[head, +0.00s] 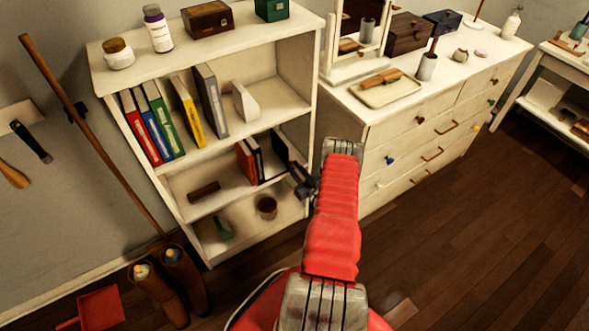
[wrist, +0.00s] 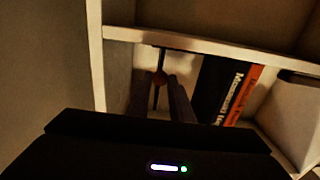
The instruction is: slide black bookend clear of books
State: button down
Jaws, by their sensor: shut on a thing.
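The black bookend (head: 281,148) stands on the middle shelf, at the right of a black book (head: 254,157) and an orange book (head: 244,161). My gripper (head: 303,184) reaches in at the right end of that shelf and partly hides the bookend. In the wrist view my gripper (wrist: 160,98) is shut on the bookend's thin upright plate (wrist: 161,60). The black book (wrist: 216,90) and the orange book (wrist: 242,96) lean at the right there, with a narrow gap between finger and black book. The bookend's base is hidden.
The white shelf unit (head: 152,183) has a side wall close to my gripper. A brown object (head: 204,190) lies left on the same shelf. A brown pot (head: 267,207) stands below. A white dresser (head: 400,150) stands at right.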

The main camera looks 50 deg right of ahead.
jog(key=c, duration=1.8)
grip_release()
jog(key=shift+d, duration=0.4)
jog(key=shift+o, duration=1.1)
jog(key=shift+a, duration=0.15)
jog(key=shift+s, duration=0.15)
jog(key=v, duration=1.3)
jog(key=shift+s+a, duration=0.15)
jog(key=shift+s, duration=0.15)
jog(key=shift+f, duration=0.1)
